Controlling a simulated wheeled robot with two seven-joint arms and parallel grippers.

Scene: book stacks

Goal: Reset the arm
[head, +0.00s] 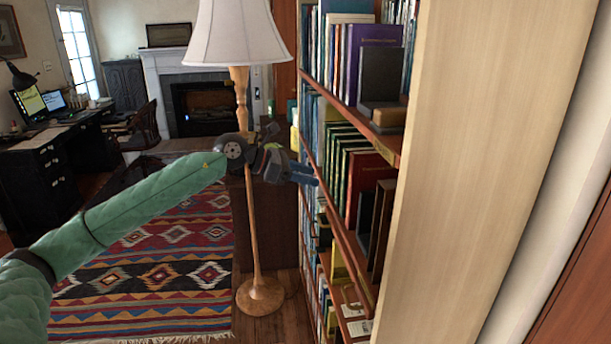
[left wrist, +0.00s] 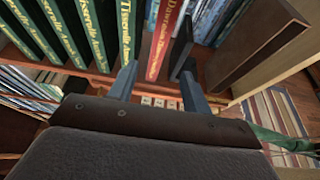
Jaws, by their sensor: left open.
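My left arm, in a green sleeve, reaches in from the left in the head view. My left gripper (head: 306,174) is at the open front of the bookshelf (head: 349,222), by the middle row of books. In the left wrist view its two blue-grey fingers (left wrist: 157,85) stand apart with nothing held between them. Beyond the fingers are a red book (left wrist: 166,38), several dark green books (left wrist: 88,30) and a dark bookend (left wrist: 181,45). I cannot tell whether the fingers touch any of these. My right gripper is not in view.
A floor lamp (head: 248,200) with a white shade stands close behind my left gripper. The shelf's pale side panel (head: 470,170) rises on the right. A patterned rug (head: 150,285) covers open floor at left. A dark desk (head: 50,170) and a fireplace (head: 205,108) are farther back.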

